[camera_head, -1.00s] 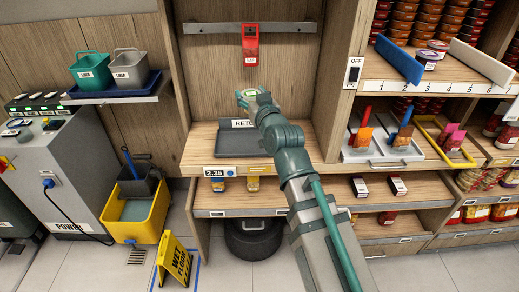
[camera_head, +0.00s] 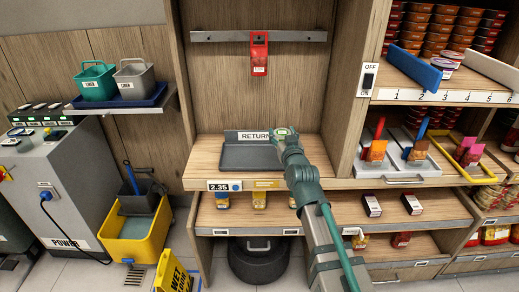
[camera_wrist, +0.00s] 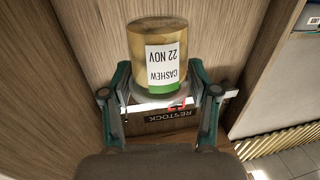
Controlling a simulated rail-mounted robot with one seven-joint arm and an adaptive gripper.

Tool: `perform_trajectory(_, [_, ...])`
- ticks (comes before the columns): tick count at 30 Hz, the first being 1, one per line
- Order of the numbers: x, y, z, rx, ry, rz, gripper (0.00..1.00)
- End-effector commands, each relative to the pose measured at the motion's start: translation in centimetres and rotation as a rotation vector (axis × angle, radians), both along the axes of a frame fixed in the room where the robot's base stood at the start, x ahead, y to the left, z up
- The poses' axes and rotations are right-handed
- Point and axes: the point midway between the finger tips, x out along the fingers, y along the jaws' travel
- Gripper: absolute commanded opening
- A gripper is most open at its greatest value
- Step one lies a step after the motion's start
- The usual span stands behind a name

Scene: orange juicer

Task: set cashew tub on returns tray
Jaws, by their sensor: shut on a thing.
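The cashew tub (camera_wrist: 153,35) is a tan cylinder with a white and green label reading "CASHEW 22 NOV", upside down in the wrist view. My gripper (camera_wrist: 160,72) has its two green fingers on either side of the tub's lower part and is shut on it. In the head view my gripper (camera_head: 282,133) is over the right back part of the returns tray (camera_head: 262,158), a dark grey shallow tray on the wooden shelf. The "RETURN" sign stands behind the tray, partly covered by my gripper. The tub cannot be made out in the head view.
A wall rail (camera_head: 215,36) with a red hanging item (camera_head: 259,60) is above the tray. A wooden upright (camera_head: 345,105) stands to the right of the bay. Small tubs (camera_head: 259,200) stand on the lower shelf. The shelf left of the tray is clear.

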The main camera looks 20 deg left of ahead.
Motion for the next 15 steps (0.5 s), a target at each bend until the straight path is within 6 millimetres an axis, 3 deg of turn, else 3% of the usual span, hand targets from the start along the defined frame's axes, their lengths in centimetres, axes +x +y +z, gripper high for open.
perform_trajectory(1, [0.1, 0.1, 0.7, 0.0, 0.001, -0.002, 0.25])
perform_trajectory(15, [0.7, 3.0, -0.4, 0.0, 0.001, 0.003, 0.25])
